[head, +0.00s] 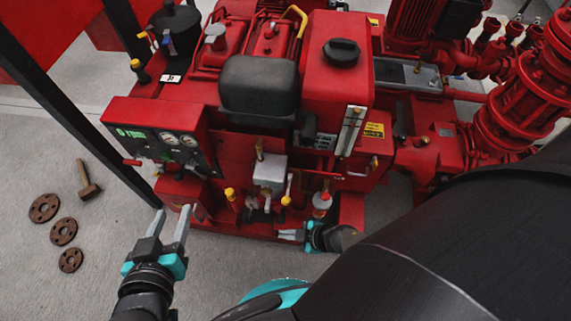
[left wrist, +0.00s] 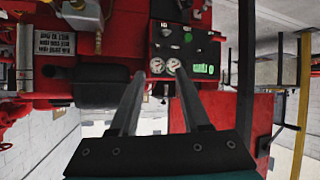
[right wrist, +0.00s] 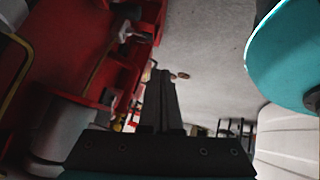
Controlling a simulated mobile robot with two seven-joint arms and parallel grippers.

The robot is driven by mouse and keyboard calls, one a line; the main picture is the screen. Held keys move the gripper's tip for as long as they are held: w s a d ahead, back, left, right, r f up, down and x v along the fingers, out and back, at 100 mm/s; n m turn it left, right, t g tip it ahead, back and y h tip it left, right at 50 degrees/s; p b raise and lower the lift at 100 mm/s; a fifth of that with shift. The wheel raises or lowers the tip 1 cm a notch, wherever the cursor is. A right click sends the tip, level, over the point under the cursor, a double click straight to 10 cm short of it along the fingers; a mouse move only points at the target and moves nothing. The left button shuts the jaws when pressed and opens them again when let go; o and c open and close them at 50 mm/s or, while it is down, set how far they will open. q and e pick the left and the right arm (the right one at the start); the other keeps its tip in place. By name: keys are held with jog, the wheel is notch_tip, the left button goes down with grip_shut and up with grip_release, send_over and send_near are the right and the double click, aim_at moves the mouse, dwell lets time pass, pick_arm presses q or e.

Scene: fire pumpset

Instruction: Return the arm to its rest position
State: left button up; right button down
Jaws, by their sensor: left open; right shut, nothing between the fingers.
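My left gripper (head: 168,228) is open and empty in the head view, over the floor in front of the control panel (head: 160,138). In the left wrist view its two fingers (left wrist: 157,95) stand apart, with the panel and its gauges seen beyond them. My right gripper (head: 290,236) is low at the front base of the red pumpset (head: 255,215), partly hidden behind my own dark arm. In the right wrist view its fingers (right wrist: 160,95) are together with nothing between them. I cannot tell whether it touches the pumpset.
Rusty flanges (head: 64,232) and a hammer (head: 88,181) lie on the floor at the left. A dark frame post (head: 75,110) stands left of the panel. Yellow-capped valves (head: 231,195) line the pumpset's front. The floor at the lower left is mostly clear.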

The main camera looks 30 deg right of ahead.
dwell(0.7)
pick_arm(q)
jog(key=s+a+f+g+y+p, duration=0.1)
jog(key=s+a+f+g, duration=0.15)
jog(key=f, duration=0.95)
jog(key=s+a+f+g+y, duration=0.2)
jog(key=s+a+f, duration=0.15)
jog(key=f, duration=0.85)
jog(key=s+a+f+g+y, duration=0.1)
jog(key=s+a+f+g, duration=0.1)
jog(key=s+a+f, duration=0.3)
jog(key=s+a+f+g+p, duration=0.1)
jog(key=s+a+f, duration=0.3)
jog(key=s+f, duration=0.4)
jog(key=shift+s+a+f+g+y, duration=0.2)
jog(key=shift+s+a+g+y, duration=0.2)
jog(key=shift+g, duration=0.25)
pick_arm(e)
jog(key=s+d+f+m+g+h, duration=0.2)
jog(key=s+d+m+h, duration=0.1)
jog(key=s, duration=0.5)
jog(key=s+d+f+m+g+h, duration=0.2)
jog(key=s+d+f+m+h, duration=0.1)
jog(key=s+d+m, duration=0.3)
jog(key=shift+s+d+f, duration=0.2)
jog(key=shift+s+d, duration=0.35)
jog(key=shift+s, duration=0.55)
pick_arm(q)
jog(key=shift+d, duration=0.1)
